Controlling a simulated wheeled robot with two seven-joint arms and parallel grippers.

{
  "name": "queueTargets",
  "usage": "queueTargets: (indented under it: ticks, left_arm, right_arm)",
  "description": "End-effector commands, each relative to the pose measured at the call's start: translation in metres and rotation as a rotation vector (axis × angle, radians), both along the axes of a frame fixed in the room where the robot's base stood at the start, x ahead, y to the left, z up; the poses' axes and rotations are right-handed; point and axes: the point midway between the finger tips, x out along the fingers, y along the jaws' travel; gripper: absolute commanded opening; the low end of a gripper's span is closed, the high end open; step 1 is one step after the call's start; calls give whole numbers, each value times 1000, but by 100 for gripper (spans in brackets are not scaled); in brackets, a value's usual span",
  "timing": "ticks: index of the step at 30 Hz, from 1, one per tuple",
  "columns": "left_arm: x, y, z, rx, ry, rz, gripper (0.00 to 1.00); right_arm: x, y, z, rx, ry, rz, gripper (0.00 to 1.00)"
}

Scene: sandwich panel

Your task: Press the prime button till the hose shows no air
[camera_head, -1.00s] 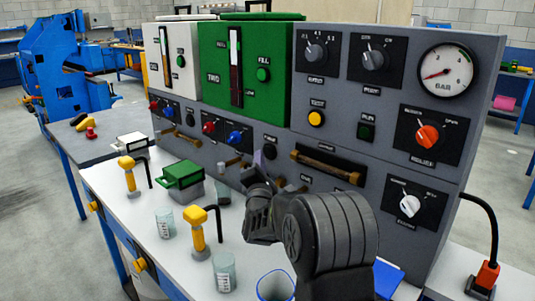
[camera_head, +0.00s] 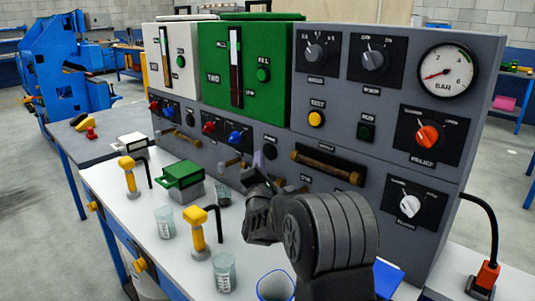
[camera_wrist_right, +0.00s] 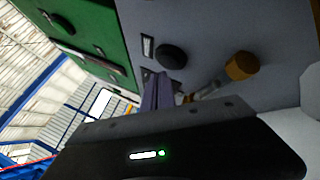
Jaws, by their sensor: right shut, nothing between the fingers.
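A round black button (camera_head: 269,152) sits on the lower front of the grey panel, right of the red and blue knobs; its small label is hard to read. It also shows in the right wrist view (camera_wrist_right: 172,57). My right gripper (camera_head: 258,159) is shut and empty, its purple-grey fingertips (camera_wrist_right: 157,90) close to the button's lower left. I cannot tell whether they touch the button. A tube with brown end fittings (camera_head: 327,165) is mounted on the panel to the right. Whether it holds air is too small to tell. My left gripper is not in view.
A yellow button (camera_head: 316,118) and a dark green button (camera_head: 366,131) sit above the tube. A pressure gauge (camera_head: 445,70) is at upper right. Yellow-handled taps (camera_head: 197,232), glass beakers (camera_head: 225,272) and a green-lidded box (camera_head: 182,178) stand on the white bench left of my arm.

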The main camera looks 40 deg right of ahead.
Motion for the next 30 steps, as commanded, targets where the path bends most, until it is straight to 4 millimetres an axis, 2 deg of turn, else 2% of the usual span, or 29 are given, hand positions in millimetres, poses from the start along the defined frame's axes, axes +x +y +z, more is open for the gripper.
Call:
queueTargets:
  ticks: [16,30]
  left_arm:
    - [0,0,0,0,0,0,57]
    - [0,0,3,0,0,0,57]
  right_arm:
    - [0,0,0,0,0,0,0]
    - [1,-8,0,0,1,1,0]
